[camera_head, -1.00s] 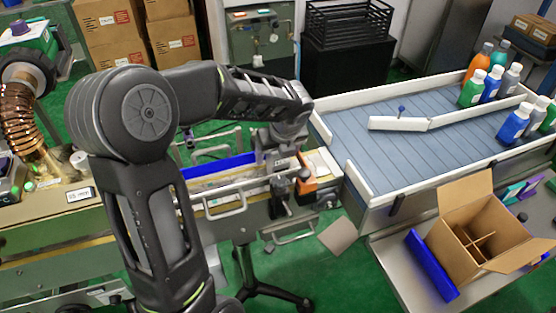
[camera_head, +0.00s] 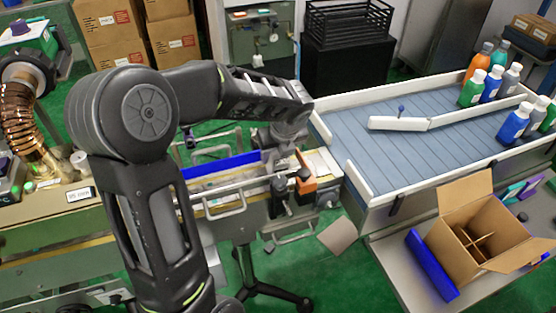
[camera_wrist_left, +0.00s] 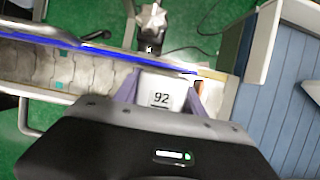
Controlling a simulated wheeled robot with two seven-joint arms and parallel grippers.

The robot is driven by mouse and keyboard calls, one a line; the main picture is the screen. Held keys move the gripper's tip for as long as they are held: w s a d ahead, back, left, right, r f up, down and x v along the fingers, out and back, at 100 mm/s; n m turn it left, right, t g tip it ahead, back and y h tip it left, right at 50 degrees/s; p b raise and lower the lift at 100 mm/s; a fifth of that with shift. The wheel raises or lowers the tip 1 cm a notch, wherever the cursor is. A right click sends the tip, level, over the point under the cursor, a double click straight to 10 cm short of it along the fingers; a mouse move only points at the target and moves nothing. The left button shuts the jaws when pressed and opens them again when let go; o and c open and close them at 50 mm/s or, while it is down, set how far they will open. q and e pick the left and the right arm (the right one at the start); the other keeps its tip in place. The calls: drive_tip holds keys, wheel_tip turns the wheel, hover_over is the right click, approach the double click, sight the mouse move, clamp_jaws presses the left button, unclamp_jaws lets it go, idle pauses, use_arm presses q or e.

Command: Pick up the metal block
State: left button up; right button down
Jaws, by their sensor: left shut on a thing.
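The metal block (camera_wrist_left: 161,92) is a pale, light grey piece with the number 92 on its face. In the left wrist view it sits between the two purple-grey fingers of my left gripper (camera_wrist_left: 160,97), which is shut on it. In the head view my left gripper (camera_head: 281,158) is over the right end of the narrow conveyor line (camera_head: 225,188), and the block is mostly hidden by the gripper and the arm. I cannot tell whether the block touches the surface below. My right gripper is not in view.
A blue guide rail (camera_wrist_left: 110,51) runs along the line close beside the block. An orange bracket (camera_head: 304,181) stands just right of my gripper. The wide slatted conveyor (camera_head: 375,160) with bottles is to the right, an open carton (camera_head: 470,215) in front of it.

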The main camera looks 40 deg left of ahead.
use_arm(q)
clamp_jaws()
drive_tip(key=shift+r, duration=0.15)
wheel_tip(320, 180, up, 10)
drive_tip(key=shift+f, duration=0.1)
idle(0.5)
idle(0.5)
